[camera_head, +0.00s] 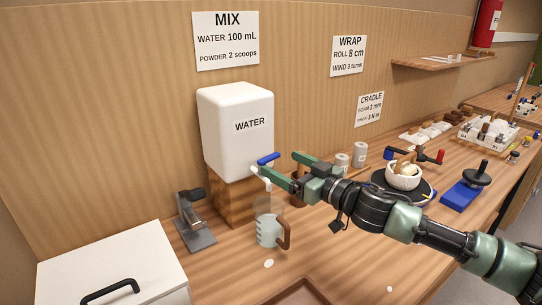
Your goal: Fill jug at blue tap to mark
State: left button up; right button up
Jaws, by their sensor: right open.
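The white water tank (236,129) with a "WATER" label stands on a wooden block. Its blue tap lever (268,158) sticks out at the front right. My right gripper (279,165) is open beside the lever, its fingertips pointing at the tap; whether they touch it I cannot tell. The clear jug (267,232) stands upright on the bench under the tap, its brown handle toward the right. Pale bluish content shows in its lower part. The fill mark is too small to make out. My left gripper is not in view.
A grey metal stand (194,222) is left of the jug, and a white box (115,270) with a black handle is at front left. A white bowl (403,176) on a dark turntable and a blue-based tool (464,192) are to the right.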

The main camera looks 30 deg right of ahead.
aim_at(271, 158)
jog(key=p+x, duration=0.1)
jog(key=x, duration=0.1)
jog(key=p+x, duration=0.1)
jog(key=x, duration=0.1)
jog(key=shift+w+a+r, duration=0.1)
jog(key=shift+w+r, duration=0.15)
jog(key=shift+w, duration=0.05)
jog(key=shift+w+a+f+p, duration=0.25)
jog(key=shift+w+a+p, duration=0.05)
jog(key=shift+w, duration=0.4)
jog(key=shift+c, duration=0.4)
jog(key=c, duration=1.3)
jog(key=shift+s+m+h, duration=0.15)
jog(key=shift+m+h, duration=0.35)
jog(key=shift+h, duration=0.3)
jog(key=shift+s+d+m+h+b, duration=0.1)
jog(key=shift+m+h+b, duration=0.3)
jog(key=shift+h, duration=0.2)
